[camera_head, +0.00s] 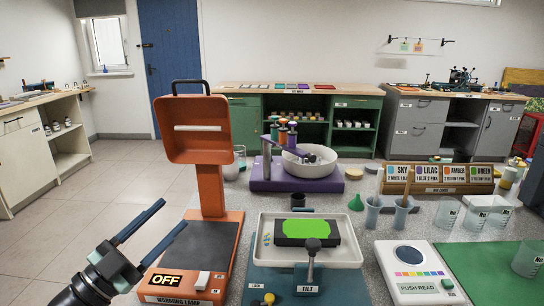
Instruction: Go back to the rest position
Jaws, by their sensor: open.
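My gripper (140,222) is at the lower left of the head view. Its two long dark blue fingers stand apart, pointing up and to the right. Nothing shows between them. It is in front of and left of the orange warming lamp (213,191), which has a sign reading OFF on its base. No contact between them can be made out. Only the end of my arm shows.
A white tilt tray (340,262) holds a dark block with a green top. A push-read device (417,277) stands to its right. Behind are a white bowl (326,168) on a purple base, beakers, and a label rack (437,187). Open tiled floor (90,210) lies left.

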